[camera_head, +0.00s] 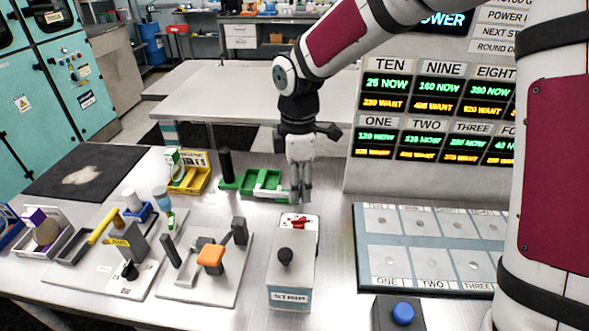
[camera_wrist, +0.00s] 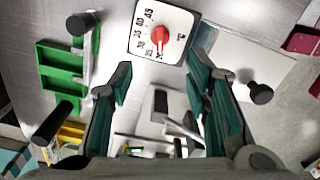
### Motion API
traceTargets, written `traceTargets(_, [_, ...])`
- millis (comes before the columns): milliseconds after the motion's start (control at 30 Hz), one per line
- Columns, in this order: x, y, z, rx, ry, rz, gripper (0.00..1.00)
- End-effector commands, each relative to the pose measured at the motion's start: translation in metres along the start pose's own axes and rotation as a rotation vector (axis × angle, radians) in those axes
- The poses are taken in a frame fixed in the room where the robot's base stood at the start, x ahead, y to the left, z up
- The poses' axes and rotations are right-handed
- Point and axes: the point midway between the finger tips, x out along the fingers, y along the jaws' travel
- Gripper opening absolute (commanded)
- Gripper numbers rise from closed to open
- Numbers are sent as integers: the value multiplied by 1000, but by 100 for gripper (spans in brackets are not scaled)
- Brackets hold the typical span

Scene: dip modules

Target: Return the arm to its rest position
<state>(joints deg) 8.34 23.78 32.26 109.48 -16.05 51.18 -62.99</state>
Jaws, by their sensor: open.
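My gripper (camera_head: 301,198) hangs pointing down over the metal table (camera_head: 340,275), with my arm reaching in from the right. In the wrist view my gripper (camera_wrist: 160,76) has its two dark green fingers spread apart with nothing between them. A white dial plate with a red knob (camera_wrist: 160,35) lies just beyond the fingertips there. In the head view this red knob (camera_head: 299,222) sits on the grey box labelled STRIP (camera_head: 290,296), just below the fingertips. Whether the fingers touch the box is unclear, but they are apart from the knob in the wrist view.
A green tray (camera_head: 233,184) and yellow bin (camera_head: 187,184) stand left of my gripper. A lever fixture with an orange block (camera_head: 210,259) is at front left. A display board (camera_head: 437,172) rises at right, behind a slotted panel (camera_head: 375,252). A blue button (camera_head: 403,313) is at front.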

Motion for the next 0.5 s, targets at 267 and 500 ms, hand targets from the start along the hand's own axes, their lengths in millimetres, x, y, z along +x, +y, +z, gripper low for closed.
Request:
traceTargets(267, [-17,-9,11,82,-26,28,44])
traceTargets(500, [-73,-52,50,423,-74,140,44])
